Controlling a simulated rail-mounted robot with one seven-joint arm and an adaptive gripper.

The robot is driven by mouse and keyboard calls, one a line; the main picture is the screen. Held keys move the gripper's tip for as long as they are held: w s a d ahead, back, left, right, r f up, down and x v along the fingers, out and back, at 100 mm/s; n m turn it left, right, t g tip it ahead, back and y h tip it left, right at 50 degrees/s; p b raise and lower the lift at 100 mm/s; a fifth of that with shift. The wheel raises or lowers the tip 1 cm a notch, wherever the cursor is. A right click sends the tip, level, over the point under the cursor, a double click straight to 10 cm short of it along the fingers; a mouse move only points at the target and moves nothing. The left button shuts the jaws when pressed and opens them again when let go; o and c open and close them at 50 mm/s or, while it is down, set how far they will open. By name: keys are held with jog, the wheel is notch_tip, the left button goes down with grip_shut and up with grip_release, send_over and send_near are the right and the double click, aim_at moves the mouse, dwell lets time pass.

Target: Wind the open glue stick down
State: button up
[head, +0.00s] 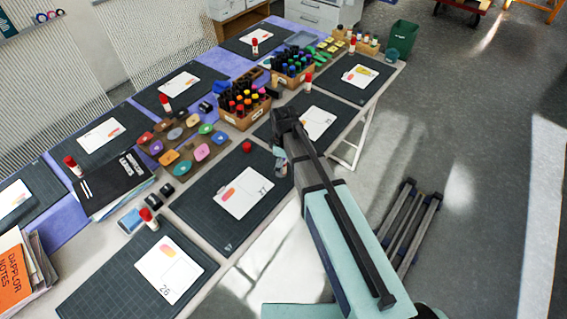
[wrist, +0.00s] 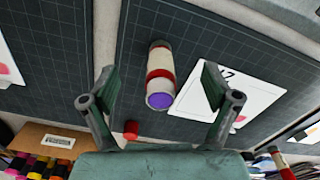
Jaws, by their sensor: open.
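The open glue stick (wrist: 160,77) is white with a red band, and its round purple glue end faces the wrist camera. It appears to stand on the dark cutting mat beside the card marked 27. A loose red cap (wrist: 131,129) lies on the same mat; it also shows in the head view (head: 247,146). My gripper (wrist: 159,75) is open, with one finger on each side of the glue stick in the wrist view and visible gaps to both. In the head view my gripper (head: 281,162) is over the mat's right side, where the glue stick cannot be made out clearly.
The card marked 27 (head: 243,192) lies on the mat. A wooden crate of markers (head: 245,106) stands behind, with a tray of coloured pads (head: 183,140) to the left. Capped glue sticks, including one at the front (head: 149,218), stand by other mats.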

jog(key=shift+r, duration=0.15)
jog(key=shift+r+p, duration=2.2)
jog(key=shift+r, duration=1.4)
jog(key=s+d+f+m, duration=0.5)
jog(key=s+d+m, duration=0.2)
jog(key=d, duration=0.2)
jog(key=s+d+f+m, duration=0.5)
jog(key=s+d+m, duration=0.15)
jog(key=d, duration=0.25)
jog(key=s+f+m+g+b, duration=0.1)
jog(key=s+f+g+b, duration=0.5)
jog(key=s+f, duration=2)
jog(key=s+b, duration=0.1)
jog(key=s, duration=0.2)
jog(key=shift+s+d+g, duration=0.15)
jog(key=shift+g, duration=0.25)
